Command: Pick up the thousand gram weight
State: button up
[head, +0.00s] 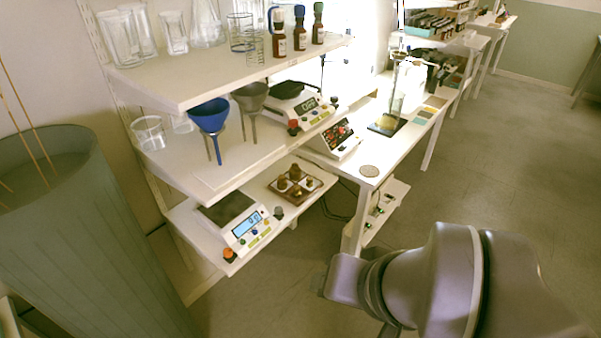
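Several small brass-coloured weights stand on a brown square tray (273,187) on the lowest shelf. The back weight (295,172) looks the tallest. A left weight (282,183) and a right weight (309,183) are beside it. Any markings are too small to read, so I cannot tell which is the thousand gram weight. My arm fills the lower right of the head view, apart from the tray and in front of it to the right. My gripper's fingers do not show.
A digital scale (247,226) stands left of the tray. Above are a blue funnel (209,116), another scale (308,113) and brown bottles (299,30). A large grey-green bin (90,240) stands at the left. Open floor (500,150) lies at the right.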

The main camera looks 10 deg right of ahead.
aim_at(295, 172)
jog(key=i+l+u, duration=0.25)
jog(key=u, duration=0.15)
jog(key=i+l+u, duration=0.2)
jog(key=l+u, duration=0.2)
jog(key=i+l+u, duration=0.15)
jog(key=l+u, duration=0.15)
jog(key=u, duration=0.15)
jog(key=i+l, duration=0.1)
jog(key=i, duration=0.4)
